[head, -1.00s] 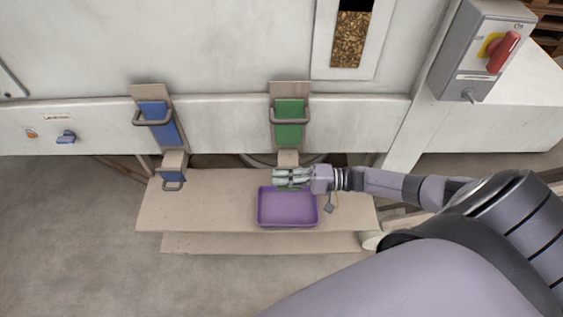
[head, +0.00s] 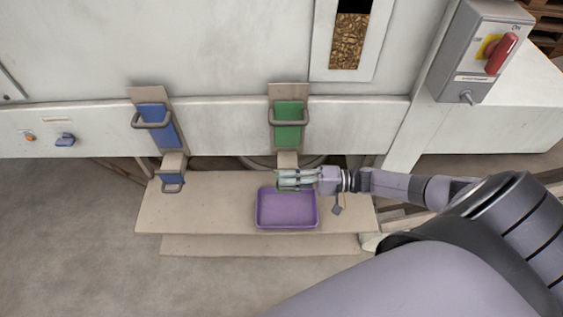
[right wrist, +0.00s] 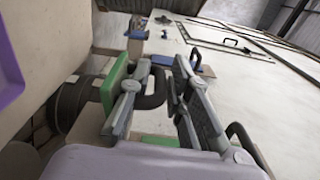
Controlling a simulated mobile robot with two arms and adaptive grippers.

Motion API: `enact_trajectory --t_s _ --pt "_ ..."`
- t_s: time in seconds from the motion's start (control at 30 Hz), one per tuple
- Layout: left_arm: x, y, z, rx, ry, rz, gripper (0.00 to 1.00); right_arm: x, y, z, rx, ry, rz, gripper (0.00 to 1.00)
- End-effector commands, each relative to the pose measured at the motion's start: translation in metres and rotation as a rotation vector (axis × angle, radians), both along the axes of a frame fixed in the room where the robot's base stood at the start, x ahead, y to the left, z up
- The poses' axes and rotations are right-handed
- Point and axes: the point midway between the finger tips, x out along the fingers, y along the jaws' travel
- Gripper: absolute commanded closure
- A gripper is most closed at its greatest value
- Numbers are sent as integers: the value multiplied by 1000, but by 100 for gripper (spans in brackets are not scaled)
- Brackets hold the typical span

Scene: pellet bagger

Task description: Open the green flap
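The green flap (right wrist: 113,85) shows in the right wrist view, partly behind one finger of my right gripper. Its dark curved handle (right wrist: 157,85) lies between the two fingers, with a gap visible on one side. In the head view my right gripper (head: 284,179) is at the lower end of the green chute, above the purple tray's back edge, and hides most of the flap. In the right wrist view the fingers (right wrist: 158,105) are apart. Higher on the machine is a green plate (head: 289,111) with a grey handle. My left gripper is not in view.
The purple tray (head: 287,224) stands on a beige bench (head: 210,218) below the green chute. To the left are a blue plate (head: 155,113) and a lower blue flap (head: 172,179), each with a handle. A grey switch box (head: 478,55) with a red knob is at upper right.

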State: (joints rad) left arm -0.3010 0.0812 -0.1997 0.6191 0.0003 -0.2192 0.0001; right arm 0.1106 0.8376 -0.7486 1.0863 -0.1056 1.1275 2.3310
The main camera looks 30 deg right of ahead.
Motion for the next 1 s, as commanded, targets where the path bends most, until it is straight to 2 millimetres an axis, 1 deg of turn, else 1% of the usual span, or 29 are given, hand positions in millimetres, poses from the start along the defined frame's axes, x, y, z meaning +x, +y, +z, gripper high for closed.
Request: enact_trajectory --t_s 0.03,0.2,0.3,0.43,0.6,1.0 --pt "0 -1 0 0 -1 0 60 -6 -11 -1 -5 3 -2 82" --pt "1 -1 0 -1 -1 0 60 -25 -43 -1 -6 2 -2 82" --pt "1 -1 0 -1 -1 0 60 -35 -59 -1 -5 2 -3 82" --pt "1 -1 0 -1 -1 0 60 -45 -75 -1 -3 1 -2 82" --pt "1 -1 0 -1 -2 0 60 -51 -84 0 -2 -1 0 82" --pt "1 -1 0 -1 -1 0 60 -51 -84 0 -2 -1 0 82"
